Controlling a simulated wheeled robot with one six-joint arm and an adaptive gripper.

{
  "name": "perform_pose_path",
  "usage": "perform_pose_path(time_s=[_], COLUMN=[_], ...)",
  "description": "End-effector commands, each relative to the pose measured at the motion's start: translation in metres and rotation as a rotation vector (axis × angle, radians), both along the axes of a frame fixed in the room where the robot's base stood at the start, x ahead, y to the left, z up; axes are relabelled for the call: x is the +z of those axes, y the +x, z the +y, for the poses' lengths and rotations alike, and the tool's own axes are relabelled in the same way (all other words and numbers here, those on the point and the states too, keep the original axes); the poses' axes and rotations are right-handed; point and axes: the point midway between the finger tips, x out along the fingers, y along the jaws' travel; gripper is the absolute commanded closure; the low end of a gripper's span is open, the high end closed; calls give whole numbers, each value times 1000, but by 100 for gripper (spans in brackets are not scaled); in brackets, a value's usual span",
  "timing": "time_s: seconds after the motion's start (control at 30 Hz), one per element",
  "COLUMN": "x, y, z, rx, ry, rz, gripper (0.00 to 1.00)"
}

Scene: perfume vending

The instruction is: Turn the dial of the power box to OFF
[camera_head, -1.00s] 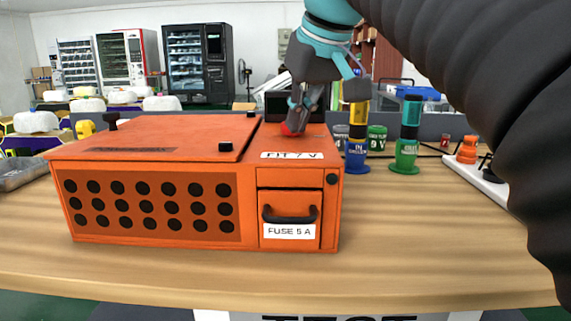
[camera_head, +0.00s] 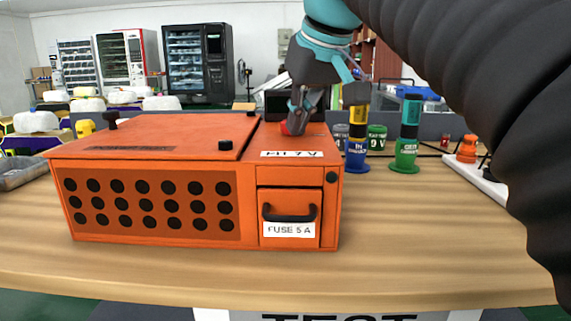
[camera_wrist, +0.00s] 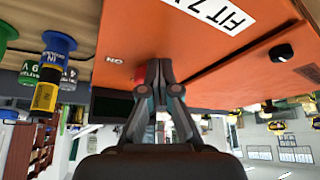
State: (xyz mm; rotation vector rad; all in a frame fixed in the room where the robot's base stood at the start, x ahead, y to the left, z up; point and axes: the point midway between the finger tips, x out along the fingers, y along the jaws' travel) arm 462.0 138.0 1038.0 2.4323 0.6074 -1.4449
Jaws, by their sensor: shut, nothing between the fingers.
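The orange power box (camera_head: 160,140) stands on the wooden table, with a vented front and a small drawer (camera_head: 290,215) labelled "FUSE 5 A". A red dial (camera_head: 287,129) sits on its top near the far right part. My gripper (camera_head: 294,122) is shut with its tips down at the dial, partly hiding it; I cannot tell whether they touch. In the wrist view, the shut fingertips (camera_wrist: 158,66) are beside the red dial (camera_wrist: 138,73), with an upside-down "ON" mark nearby. The dial's pointing direction is hidden.
Blue (camera_head: 356,153) and green (camera_head: 406,150) stands with cylinders are right of the box. A white strip with an orange knob (camera_head: 467,149) is further right. A dark screen (camera_head: 272,106) stands behind the box. The table front is clear.

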Motion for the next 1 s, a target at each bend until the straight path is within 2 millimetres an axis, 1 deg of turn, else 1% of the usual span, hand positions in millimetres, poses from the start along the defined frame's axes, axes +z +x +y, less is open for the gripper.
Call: perform_pose_path(time_s=[0.37, 1.0], x=[1, 0], y=[1, 7], z=[-3, -18], rx=[0, -1], ry=[1, 0], rz=[-3, -1], gripper=[100, 100])
